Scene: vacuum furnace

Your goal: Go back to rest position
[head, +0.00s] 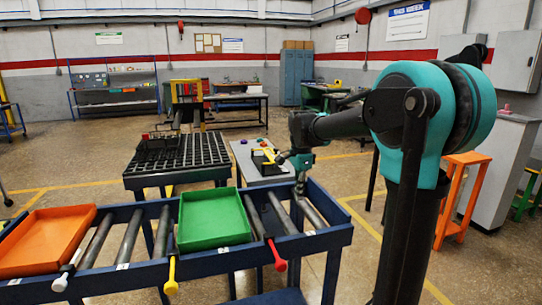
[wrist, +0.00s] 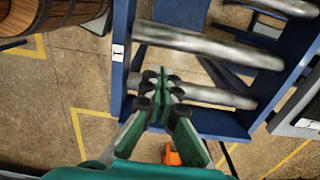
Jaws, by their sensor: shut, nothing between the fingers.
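My gripper (head: 299,184) hangs above the right end of the blue roller conveyor frame (head: 329,237) in the head view. In the wrist view my gripper (wrist: 163,72) has its fingertips together with nothing between them, over the metal rollers (wrist: 196,43). My teal and black arm reaches in from the right of the head view. I cannot tell the exact height of the fingertips above the rollers.
A green tray (head: 214,219) and an orange tray (head: 45,241) sit on the conveyor, left of my gripper. Behind stand a black grid table (head: 176,156) and a small grey table (head: 245,161). An orange stool (head: 463,195) stands at right.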

